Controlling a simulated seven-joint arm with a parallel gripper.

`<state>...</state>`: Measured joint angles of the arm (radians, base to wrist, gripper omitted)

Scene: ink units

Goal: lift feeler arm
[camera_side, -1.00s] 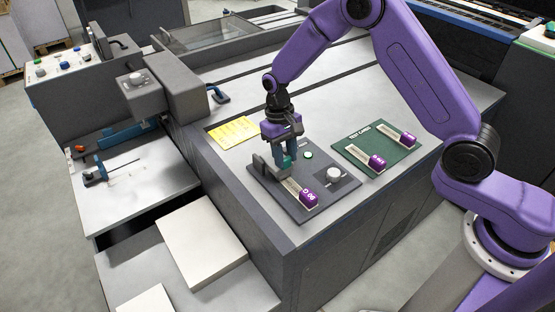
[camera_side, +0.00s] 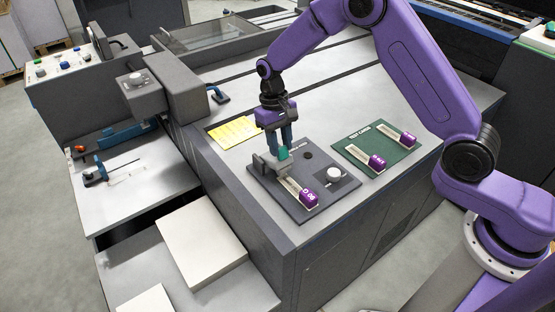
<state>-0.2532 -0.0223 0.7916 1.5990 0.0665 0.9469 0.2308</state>
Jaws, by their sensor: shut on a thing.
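My gripper (camera_side: 283,148) points down over the dark feeler panel (camera_side: 318,207). It is shut on a small teal piece (camera_side: 283,154), which looks like the tip of the feeler arm. The grey feeler block (camera_side: 263,164) stands just left of the fingers. The rest of the feeler arm is hidden by the fingers or too small to tell. A pale card with a purple tag (camera_side: 308,198) lies on the panel in front of the block. I cannot tell whether its far end is under the feeler.
A pale round knob (camera_side: 334,175) and a dark round button (camera_side: 308,155) are on the panel. To the right, a green mat (camera_side: 372,142) holds two purple-tagged cards (camera_side: 377,161). A yellow sheet (camera_side: 234,131) lies behind left. The bench beyond the mat is clear.

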